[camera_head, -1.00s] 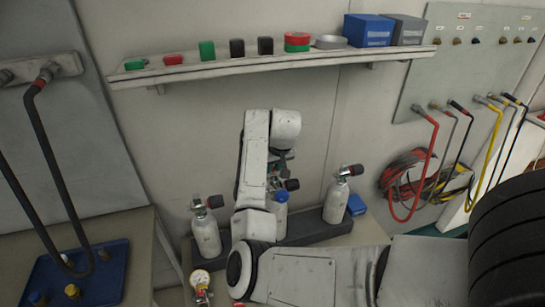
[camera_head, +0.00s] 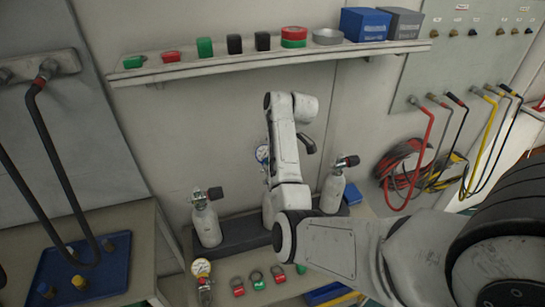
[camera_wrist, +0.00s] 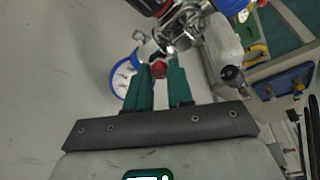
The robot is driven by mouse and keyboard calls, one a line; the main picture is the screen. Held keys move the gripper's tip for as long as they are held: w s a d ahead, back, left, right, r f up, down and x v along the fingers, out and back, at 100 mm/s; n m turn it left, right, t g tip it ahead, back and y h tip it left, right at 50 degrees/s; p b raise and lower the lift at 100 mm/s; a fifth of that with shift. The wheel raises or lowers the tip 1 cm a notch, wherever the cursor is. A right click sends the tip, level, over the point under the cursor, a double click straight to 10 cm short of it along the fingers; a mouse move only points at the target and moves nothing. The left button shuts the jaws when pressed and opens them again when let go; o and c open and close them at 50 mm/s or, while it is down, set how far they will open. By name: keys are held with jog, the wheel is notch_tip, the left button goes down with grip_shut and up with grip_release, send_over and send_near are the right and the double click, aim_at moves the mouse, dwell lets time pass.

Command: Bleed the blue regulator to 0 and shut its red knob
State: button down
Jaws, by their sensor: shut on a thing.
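In the wrist view the two green fingers of my gripper (camera_wrist: 162,88) close around a small red knob (camera_wrist: 158,69). The knob sits below a shiny metal regulator body (camera_wrist: 183,30) at the top of the view. A blue-rimmed gauge (camera_wrist: 122,78) with a white face is just left of the fingers; its reading is too small to tell.
White cylinders with black-knobbed valves stand left (camera_head: 207,226) and right (camera_head: 332,192) in a dark rack (camera_head: 240,233). A shelf (camera_head: 280,57) with boxes and tape is above.

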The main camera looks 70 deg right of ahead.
jog(key=shift+d+r+n, duration=0.1)
jog(key=shift+n, duration=0.5)
jog(key=shift+y, duration=0.3)
jog(key=c, duration=1)
grip_release()
jog(key=shift+w, duration=0.1)
